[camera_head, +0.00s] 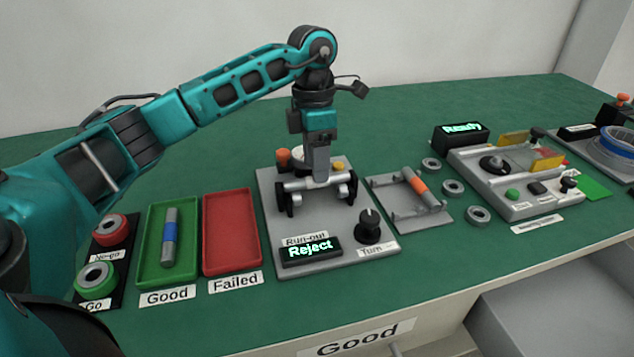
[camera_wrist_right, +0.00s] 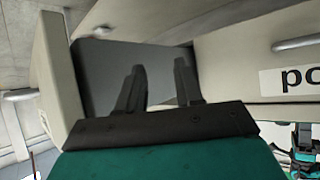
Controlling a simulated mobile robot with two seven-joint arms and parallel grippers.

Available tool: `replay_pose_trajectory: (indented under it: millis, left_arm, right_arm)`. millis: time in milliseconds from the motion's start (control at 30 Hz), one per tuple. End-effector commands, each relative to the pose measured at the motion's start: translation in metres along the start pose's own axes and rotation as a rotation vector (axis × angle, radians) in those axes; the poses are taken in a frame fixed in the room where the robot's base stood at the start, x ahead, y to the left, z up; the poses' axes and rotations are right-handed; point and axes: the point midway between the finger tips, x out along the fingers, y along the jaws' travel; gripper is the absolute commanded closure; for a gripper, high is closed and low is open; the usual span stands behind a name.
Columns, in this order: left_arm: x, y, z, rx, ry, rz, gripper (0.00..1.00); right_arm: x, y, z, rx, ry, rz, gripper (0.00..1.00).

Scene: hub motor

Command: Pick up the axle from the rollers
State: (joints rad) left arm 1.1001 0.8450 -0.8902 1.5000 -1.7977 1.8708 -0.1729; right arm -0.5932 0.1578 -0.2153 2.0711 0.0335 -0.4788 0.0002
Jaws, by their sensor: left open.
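My left gripper (camera_head: 319,176) points straight down at the middle of the axle. Its jaws are open, and its fingertips hide part of the axle; I cannot tell whether they touch it. My right gripper (camera_wrist_right: 159,85) shows in the right wrist view with its two black fingers apart and nothing between them, away from the tabletop.
A red Failed tray (camera_head: 231,232) is empty. A green Good tray (camera_head: 155,268) holds a blue-and-grey axle (camera_head: 170,238). A knob (camera_head: 368,227) stands front right of the rollers. An orange-banded axle (camera_head: 418,184) rests on the holder to the right.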

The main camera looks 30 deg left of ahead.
Motion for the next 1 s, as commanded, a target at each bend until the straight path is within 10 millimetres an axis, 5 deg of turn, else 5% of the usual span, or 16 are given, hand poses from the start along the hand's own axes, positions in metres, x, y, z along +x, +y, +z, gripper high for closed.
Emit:
replay_pose_trajectory:
  millis: [133,367,900,1000]
  left_arm:
    - [0.023,0.000,0.000,0.000,0.002,-0.001,0.47]
    - [0.024,0.000,0.001,0.000,0.000,0.000,0.47]
    - [0.024,0.000,0.001,0.000,0.000,0.000,0.98]
    - [0.024,0.000,0.001,0.000,0.000,0.000,1.00]
  right_arm:
    - [0.004,0.000,0.001,0.000,0.006,0.000,0.65]
    - [0.004,-0.001,0.000,0.007,0.007,0.000,0.65]
    - [0.003,-0.002,0.003,0.010,0.002,0.000,0.65]
    - [0.003,-0.002,0.003,0.010,0.002,0.000,0.65]
